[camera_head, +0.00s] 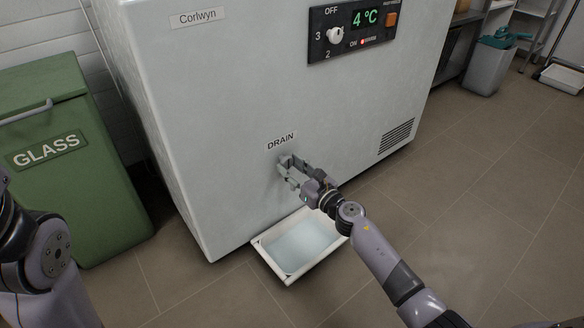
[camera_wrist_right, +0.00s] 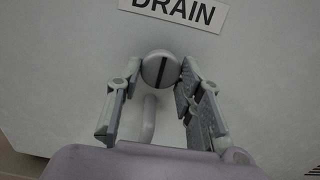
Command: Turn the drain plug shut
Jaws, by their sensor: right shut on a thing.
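The drain plug (camera_wrist_right: 160,69) is a round grey knob with a dark slot, under the DRAIN label (camera_wrist_right: 178,10) on the white cabinet front. The slot stands nearly upright in the right wrist view. My right gripper (camera_wrist_right: 160,75) is shut on the plug, with one fingertip on each side. In the head view my right gripper (camera_head: 285,168) reaches the cabinet just below the DRAIN label (camera_head: 281,141) and hides most of the plug. A pale curved spout (camera_wrist_right: 149,118) hangs below the plug. My left gripper is out of view; only part of the left arm shows.
A white tray (camera_head: 268,263) holding pale liquid lies on the floor below the drain. A green GLASS bin (camera_head: 95,205) stands left of the white cabinet (camera_head: 225,95). A control panel (camera_head: 352,30) reads 4 °C.

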